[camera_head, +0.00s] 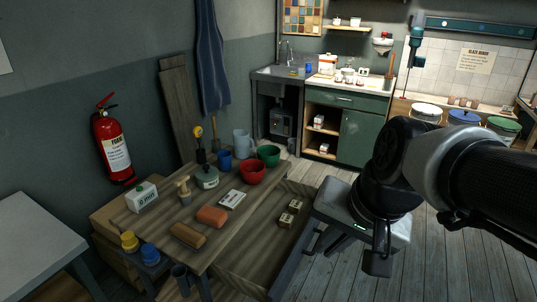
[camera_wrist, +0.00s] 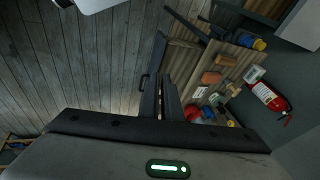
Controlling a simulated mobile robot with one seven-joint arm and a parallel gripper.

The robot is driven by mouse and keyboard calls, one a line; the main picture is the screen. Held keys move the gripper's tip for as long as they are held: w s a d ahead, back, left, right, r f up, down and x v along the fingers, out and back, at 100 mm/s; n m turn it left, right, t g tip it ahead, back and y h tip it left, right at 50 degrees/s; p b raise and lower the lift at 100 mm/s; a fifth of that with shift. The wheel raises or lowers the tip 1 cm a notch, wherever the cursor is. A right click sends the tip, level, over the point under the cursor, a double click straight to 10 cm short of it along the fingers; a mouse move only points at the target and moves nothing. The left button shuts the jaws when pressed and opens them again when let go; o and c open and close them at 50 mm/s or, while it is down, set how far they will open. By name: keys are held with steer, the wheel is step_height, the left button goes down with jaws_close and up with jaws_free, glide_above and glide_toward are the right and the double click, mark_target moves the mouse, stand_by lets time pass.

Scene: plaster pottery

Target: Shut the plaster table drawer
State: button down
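The wooden table (camera_head: 165,222) stands at the lower middle of the head view. Its drawer (camera_head: 262,240) is pulled well out to the right, with small boxes (camera_head: 290,212) inside. The dark drawer front (camera_head: 290,262) has a bar handle (camera_head: 312,242); the handle also shows in the wrist view (camera_wrist: 143,80). No held thing shows.
Pottery, bowls and tools stand on the table, including a red bowl (camera_head: 252,174). Open plank floor (camera_head: 440,265) lies to the right.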

steer(key=w+f+m+g+y+b, duration=0.1)
steer(key=w+f+m+b, duration=0.25)
steer(key=f+m, duration=0.45)
steer(key=w+f+m+b, duration=0.2)
steer(key=f+m+b, duration=0.3)
steer(key=f, duration=0.8)
steer(key=w+f+m+g+y+b, duration=0.1)
steer(key=w+f+m+b, duration=0.2)
steer(key=f+m+b, duration=0.5)
steer(key=w+a+f+n+b, duration=0.1)
steer(key=w+a+f, duration=0.1)
steer(key=f, duration=0.3)
steer(key=w+a+f+n+b, duration=0.1)
steer(key=a+f, duration=0.3)
steer(key=f, duration=0.2)
steer(key=shift+w+f, duration=0.25)
steer(key=shift+w, duration=0.15)
steer(key=shift+a, duration=0.1)
